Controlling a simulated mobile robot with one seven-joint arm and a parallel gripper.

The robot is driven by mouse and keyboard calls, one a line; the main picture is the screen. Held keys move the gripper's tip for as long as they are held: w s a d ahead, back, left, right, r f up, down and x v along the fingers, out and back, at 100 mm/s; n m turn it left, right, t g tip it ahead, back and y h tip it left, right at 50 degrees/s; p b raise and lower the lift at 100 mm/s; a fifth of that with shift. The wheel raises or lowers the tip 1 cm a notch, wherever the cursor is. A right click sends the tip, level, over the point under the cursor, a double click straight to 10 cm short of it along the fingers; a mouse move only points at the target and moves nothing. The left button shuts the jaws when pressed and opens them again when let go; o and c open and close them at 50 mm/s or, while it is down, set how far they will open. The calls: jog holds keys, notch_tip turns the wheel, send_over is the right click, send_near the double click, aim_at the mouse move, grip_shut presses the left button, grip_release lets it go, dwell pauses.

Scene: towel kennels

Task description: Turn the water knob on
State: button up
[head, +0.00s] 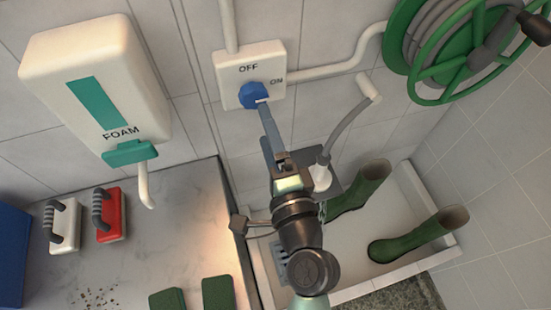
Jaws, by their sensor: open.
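The blue water knob (254,95) sits on a white wall plate (232,72) marked OFF at the top and ON at the right. A small white mark shows at the knob's lower right edge, beside my fingertip. My gripper (265,107) reaches up from below, with its fingers at the knob's lower right side. One long grey finger shows clearly; the other is hard to make out. The jaws are open. I cannot tell whether they touch the knob, which is partly covered at that edge.
A foam dispenser (105,80) hangs at the left above a grey counter (150,235) with brushes (108,217) and green blocks (218,292). A hose reel (440,45) is at the upper right.

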jog(key=s, duration=0.2)
jog(key=s+d+b, duration=0.1)
jog(key=s, duration=0.2)
jog(key=shift+s+b, duration=0.1)
jog(key=shift+b, duration=0.2)
jog(key=w+a+r+n+t, duration=0.1)
jog(key=w+r+n+t, duration=0.15)
jog(key=r+n, duration=0.65)
jog(key=w+a+r+n+t, duration=0.2)
jog(key=w+r, duration=0.2)
jog(key=r, duration=1)
jog(key=s+r+n+t+h, duration=0.1)
jog(key=s+r+n+t, duration=0.1)
jog(key=r, duration=0.8)
jog(key=s+r+n+t+h, duration=0.2)
jog(key=s+r, duration=0.3)
jog(key=r, duration=0.6)
jog(key=shift+s+n+t, duration=0.3)
jog(key=shift+n+t, duration=0.2)
jog(key=shift+t, duration=0.15)
jog(key=shift+d, duration=0.15)
